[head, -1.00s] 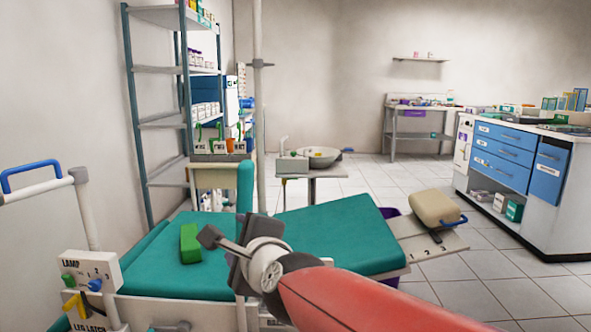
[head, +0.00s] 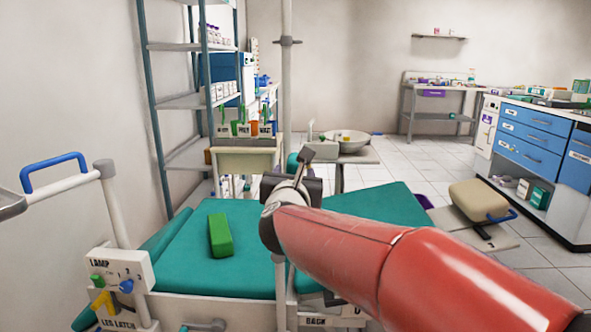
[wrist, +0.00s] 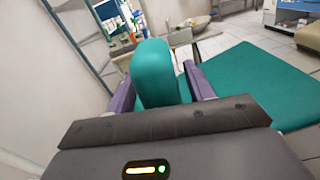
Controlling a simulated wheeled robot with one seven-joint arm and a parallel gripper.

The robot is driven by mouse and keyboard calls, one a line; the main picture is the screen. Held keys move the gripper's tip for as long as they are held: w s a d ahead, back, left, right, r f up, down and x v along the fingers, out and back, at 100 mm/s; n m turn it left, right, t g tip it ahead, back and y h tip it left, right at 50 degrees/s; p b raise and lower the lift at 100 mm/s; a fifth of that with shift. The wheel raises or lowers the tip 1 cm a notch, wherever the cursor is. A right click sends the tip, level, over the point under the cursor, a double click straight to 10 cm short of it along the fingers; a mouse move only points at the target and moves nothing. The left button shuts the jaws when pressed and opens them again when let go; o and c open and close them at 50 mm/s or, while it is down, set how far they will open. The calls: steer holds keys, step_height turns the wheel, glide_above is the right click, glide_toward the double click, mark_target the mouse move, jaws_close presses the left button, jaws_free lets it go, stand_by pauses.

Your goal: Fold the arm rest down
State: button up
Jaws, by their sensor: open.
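The arm rest (wrist: 156,72) is a rounded teal pad standing upright in the wrist view. My gripper (wrist: 160,80) is open, with one purple-grey finger on each side of the pad. I cannot tell whether either finger touches it. In the head view my gripper (head: 302,172) is over the chair and hides most of the arm rest; a small teal piece (head: 292,163) shows at its left. The teal chair (head: 190,262) has a flat seat and a teal back section (head: 385,205) to the right.
A green block (head: 220,235) lies on the seat. A panel (head: 122,280) with lamp and leg latch controls and a blue-handled rail (head: 55,172) stand at left. A pole (head: 286,80) rises behind my gripper. A basin (head: 345,141) and shelves (head: 190,45) are beyond.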

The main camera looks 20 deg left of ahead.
steer(key=shift+w+a, duration=0.15)
steer(key=shift+w, duration=0.35)
steer(key=shift+c, duration=0.3)
jaws_close()
